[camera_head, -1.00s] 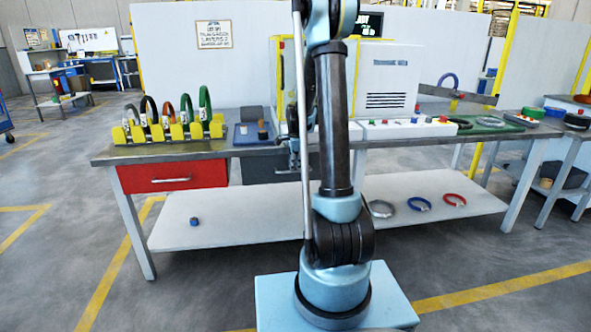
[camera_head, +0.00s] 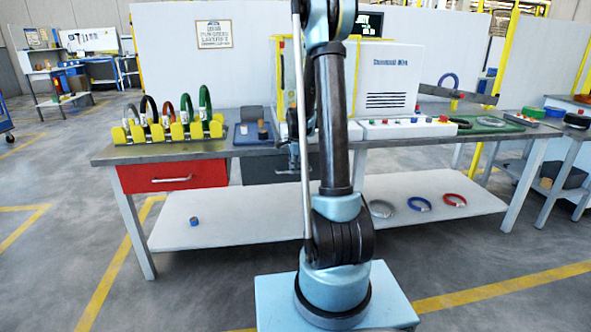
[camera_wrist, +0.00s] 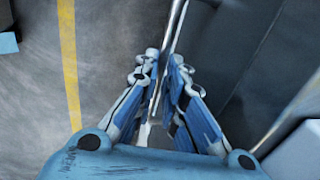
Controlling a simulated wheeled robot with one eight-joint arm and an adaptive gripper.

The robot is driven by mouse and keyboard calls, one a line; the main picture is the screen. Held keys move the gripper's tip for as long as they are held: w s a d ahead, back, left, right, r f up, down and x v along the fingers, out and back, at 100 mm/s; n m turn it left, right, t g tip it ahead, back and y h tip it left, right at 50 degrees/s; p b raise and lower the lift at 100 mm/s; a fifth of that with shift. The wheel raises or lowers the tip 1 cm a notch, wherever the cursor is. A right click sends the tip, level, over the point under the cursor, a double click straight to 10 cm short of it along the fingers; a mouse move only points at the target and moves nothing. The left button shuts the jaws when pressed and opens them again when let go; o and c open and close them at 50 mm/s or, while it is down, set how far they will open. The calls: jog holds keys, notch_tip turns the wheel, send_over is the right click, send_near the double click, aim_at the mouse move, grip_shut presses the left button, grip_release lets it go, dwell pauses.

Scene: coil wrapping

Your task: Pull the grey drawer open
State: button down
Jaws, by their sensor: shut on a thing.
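The grey drawer (camera_head: 262,170) is under the workbench, just right of the red drawer (camera_head: 175,176). Its front looks flush or nearly so with the bench, and my arm hides its right part. My gripper (camera_head: 294,165) is at the drawer front, partly covered by my own arm. In the wrist view, my gripper (camera_wrist: 165,68) is shut on the drawer's bar handle (camera_wrist: 177,24), which runs between the two blue fingers. The dark grey drawer front (camera_wrist: 240,45) shows to the right of the fingers there.
The workbench top (camera_head: 215,149) carries a yellow rack (camera_head: 165,132) with coloured coils and a blue tray (camera_head: 247,138). The lower shelf (camera_head: 260,222) holds a small roll (camera_head: 194,221) and several rings. The floor in front of the bench is open.

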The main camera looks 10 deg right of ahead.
jog(key=s, duration=3)
jog(key=shift+a, duration=0.1)
jog(key=c, duration=2)
grip_release()
jog(key=shift+o, duration=0.2)
notch_tip(320, 180, up, 12)
jog(key=s, duration=0.2)
jog(key=shift+f, duration=0.25)
jog(key=shift+s, duration=0.1)
